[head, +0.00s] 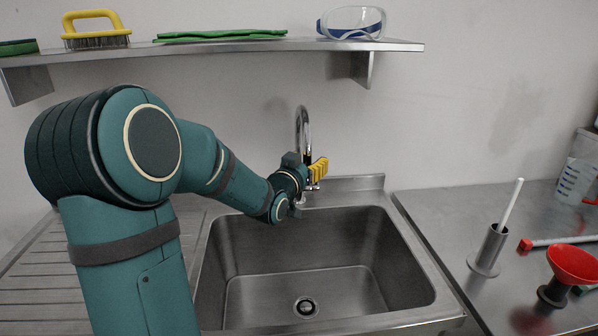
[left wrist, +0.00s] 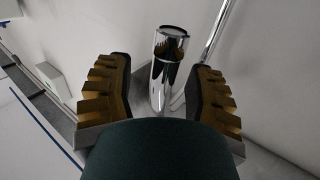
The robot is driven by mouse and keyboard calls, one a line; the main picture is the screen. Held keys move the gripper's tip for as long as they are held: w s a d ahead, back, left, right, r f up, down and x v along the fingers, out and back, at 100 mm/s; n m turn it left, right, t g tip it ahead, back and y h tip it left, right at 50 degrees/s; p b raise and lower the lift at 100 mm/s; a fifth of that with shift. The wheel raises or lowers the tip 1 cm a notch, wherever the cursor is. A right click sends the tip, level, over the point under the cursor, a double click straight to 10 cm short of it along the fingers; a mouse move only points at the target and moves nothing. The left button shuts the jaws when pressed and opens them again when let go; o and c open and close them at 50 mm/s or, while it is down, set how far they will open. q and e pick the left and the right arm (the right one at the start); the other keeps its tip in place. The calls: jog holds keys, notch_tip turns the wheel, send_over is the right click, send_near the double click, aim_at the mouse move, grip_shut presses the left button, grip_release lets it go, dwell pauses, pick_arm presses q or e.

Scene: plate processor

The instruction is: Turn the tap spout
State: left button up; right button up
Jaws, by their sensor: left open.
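The chrome tap spout (head: 302,122) rises in an arch behind the sink (head: 411,262). My left gripper (head: 318,172), with yellow ridged fingers, is at the tap, low beside the spout, and hides part of the tap's lower body. In the left wrist view the two fingers of my left gripper (left wrist: 160,82) are spread apart. A thick chrome tap part (left wrist: 165,68) stands in the gap between them, with visible space on both sides. A thinner chrome tube (left wrist: 216,32) runs up to the right, beyond the right finger. My right gripper is not in view.
A steel shelf (head: 240,47) above holds a yellow-handled brush (head: 97,38), green cloth (head: 220,35) and goggles (head: 352,22). On the right counter stand a metal holder with a white stick (head: 490,250) and a red funnel (head: 573,264). The sink basin is empty.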

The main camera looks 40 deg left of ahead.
pick_arm(q)
jog(key=v, duration=1.1)
jog(key=shift+s, duration=0.3)
